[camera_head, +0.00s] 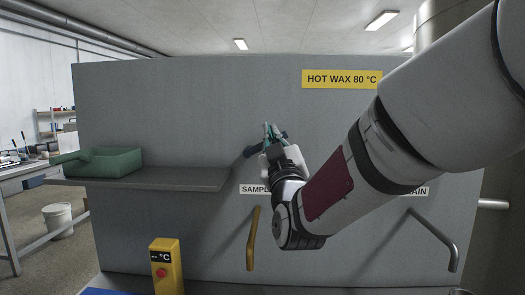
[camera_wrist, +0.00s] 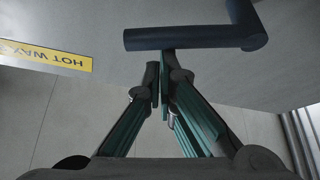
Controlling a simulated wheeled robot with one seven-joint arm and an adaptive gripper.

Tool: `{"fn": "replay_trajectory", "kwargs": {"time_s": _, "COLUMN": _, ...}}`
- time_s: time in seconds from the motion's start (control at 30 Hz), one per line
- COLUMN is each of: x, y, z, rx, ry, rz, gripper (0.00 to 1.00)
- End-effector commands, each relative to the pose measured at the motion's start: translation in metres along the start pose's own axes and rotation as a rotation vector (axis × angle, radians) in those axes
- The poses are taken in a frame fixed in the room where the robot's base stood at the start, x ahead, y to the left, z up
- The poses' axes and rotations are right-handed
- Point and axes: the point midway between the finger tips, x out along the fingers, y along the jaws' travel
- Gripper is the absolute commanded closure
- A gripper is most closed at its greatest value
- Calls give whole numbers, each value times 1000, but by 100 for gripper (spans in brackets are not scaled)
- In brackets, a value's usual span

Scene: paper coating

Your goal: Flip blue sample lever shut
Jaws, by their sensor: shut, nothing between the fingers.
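The blue sample lever is a dark navy bar (camera_wrist: 190,38) with a bend at its right end, across the top of the wrist view. In the head view a dark piece of it (camera_head: 252,150) shows beside my gripper, above the SAMPLE label (camera_head: 252,189); the gripper hides much of it. My gripper (camera_head: 268,128) is shut and empty, with its fingers against the front of the grey panel area. In the wrist view its fingertips (camera_wrist: 160,75) meet just below the bar; I cannot tell whether they touch it.
A yellow lever (camera_head: 252,238) and a grey lever (camera_head: 437,238) hang lower on the grey panel (camera_head: 180,90). A shelf (camera_head: 190,179) at left holds a green container (camera_head: 112,163). A yellow control box (camera_head: 167,265) stands at the front. A HOT WAX sign (camera_head: 342,79) is above.

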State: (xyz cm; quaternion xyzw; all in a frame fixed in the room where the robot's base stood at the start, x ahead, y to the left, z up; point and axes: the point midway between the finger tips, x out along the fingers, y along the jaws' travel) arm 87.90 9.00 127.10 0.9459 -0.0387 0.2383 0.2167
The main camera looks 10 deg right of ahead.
Motion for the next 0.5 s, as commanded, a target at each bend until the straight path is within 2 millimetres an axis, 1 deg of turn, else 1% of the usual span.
{"fn": "replay_trajectory", "kwargs": {"time_s": 0.03, "x": -3, "y": -3, "z": 8, "rx": 30, "ry": 1, "rz": 18, "gripper": 100}}
{"fn": "replay_trajectory", "kwargs": {"time_s": 0.3, "x": -10, "y": 0, "z": 20, "rx": 194, "ry": 1, "rz": 114, "gripper": 100}}
{"fn": "replay_trajectory", "kwargs": {"time_s": 0.5, "x": -14, "y": 2, "z": 26, "rx": 280, "ry": 0, "rz": 165, "gripper": 100}}
